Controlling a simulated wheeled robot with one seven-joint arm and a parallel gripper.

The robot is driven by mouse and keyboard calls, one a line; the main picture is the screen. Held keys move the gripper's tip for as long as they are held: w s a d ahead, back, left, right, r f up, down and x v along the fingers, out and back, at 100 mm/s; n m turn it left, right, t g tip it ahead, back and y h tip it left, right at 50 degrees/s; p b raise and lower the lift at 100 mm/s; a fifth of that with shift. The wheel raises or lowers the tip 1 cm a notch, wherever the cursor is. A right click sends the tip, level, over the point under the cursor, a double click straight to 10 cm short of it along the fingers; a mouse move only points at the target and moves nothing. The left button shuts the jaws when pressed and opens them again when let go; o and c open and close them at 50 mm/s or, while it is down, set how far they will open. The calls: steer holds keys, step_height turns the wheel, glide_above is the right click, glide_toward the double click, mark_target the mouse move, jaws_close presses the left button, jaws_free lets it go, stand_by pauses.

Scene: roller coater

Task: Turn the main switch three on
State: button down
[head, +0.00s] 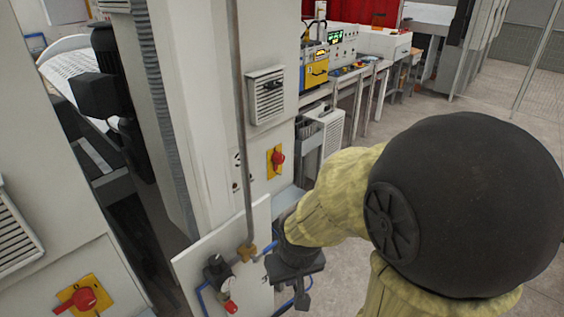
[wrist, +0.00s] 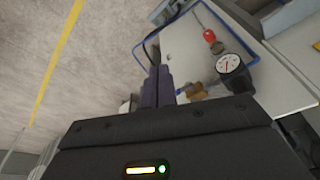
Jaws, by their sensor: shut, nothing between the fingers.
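A red rotary switch on a yellow plate (head: 277,159) is on the white cabinet's right face in the head view. A second red switch on a yellow plate (head: 84,298) is at the lower left. I cannot read which is main switch three. My gripper (head: 302,298) is below and slightly right of the first switch, apart from it, beside the white panel with the gauge. In the wrist view my gripper's fingers (wrist: 158,84) are together and empty. Neither red switch clearly shows in the wrist view.
The white panel (head: 195,262) carries a gauge (head: 216,270), a red-ended fitting (head: 230,307) and blue tubing close to my gripper. A vertical grey pipe (head: 243,130) runs down the cabinet front. Benches with equipment stand behind. Open floor (head: 500,115) lies at the right.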

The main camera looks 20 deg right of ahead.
steer(key=s+b+x, duration=0.2)
steer(key=b+x, duration=0.6)
steer(key=x, duration=0.1)
steer(key=shift+f, duration=0.2)
